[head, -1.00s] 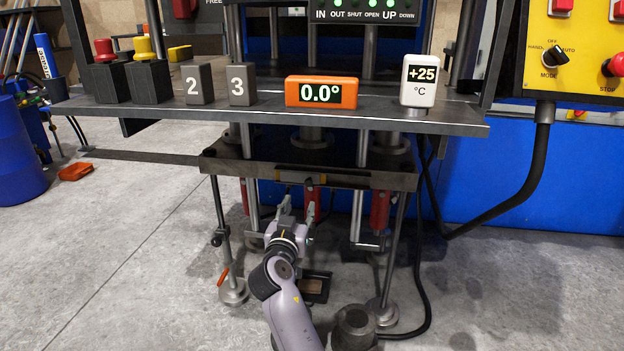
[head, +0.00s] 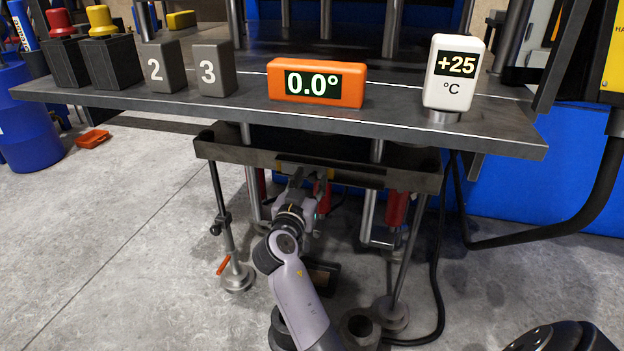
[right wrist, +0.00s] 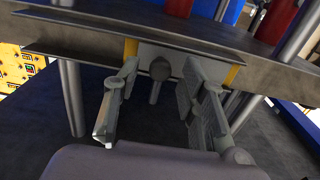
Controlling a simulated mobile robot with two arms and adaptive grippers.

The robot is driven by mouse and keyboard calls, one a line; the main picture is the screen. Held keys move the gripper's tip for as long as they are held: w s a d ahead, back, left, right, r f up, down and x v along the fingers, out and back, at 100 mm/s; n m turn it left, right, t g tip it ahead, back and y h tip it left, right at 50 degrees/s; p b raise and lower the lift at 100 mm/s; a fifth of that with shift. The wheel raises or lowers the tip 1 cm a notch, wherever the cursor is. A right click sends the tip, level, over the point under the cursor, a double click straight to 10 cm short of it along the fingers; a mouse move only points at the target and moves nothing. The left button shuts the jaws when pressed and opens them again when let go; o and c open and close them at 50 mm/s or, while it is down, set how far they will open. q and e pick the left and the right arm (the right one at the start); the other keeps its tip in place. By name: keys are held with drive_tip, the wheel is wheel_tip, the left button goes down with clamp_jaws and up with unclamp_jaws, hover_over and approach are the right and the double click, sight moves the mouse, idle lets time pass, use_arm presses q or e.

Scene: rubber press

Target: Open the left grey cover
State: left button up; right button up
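Two grey blocks stand on the dark shelf (head: 420,115) in the head view. The left one (head: 160,69) is marked 2 and the right one (head: 213,70) is marked 3. Which part is the left grey cover is not plain from the pictures. My right gripper (head: 299,184) is below the shelf, in front of the press's lower beam (head: 330,165), well away from the blocks. My left gripper is out of view.
Red and yellow buttons on black boxes (head: 112,62) stand left of the blocks. An orange 0.0° display (head: 316,83) and a white +25 °C display (head: 454,72) stand to the right. Rods, red cylinders and a cable crowd the space below.

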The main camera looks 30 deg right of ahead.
drive_tip(key=shift+c, duration=0.4)
clamp_jaws()
idle(0.4)
drive_tip(key=shift+s+d, duration=0.1)
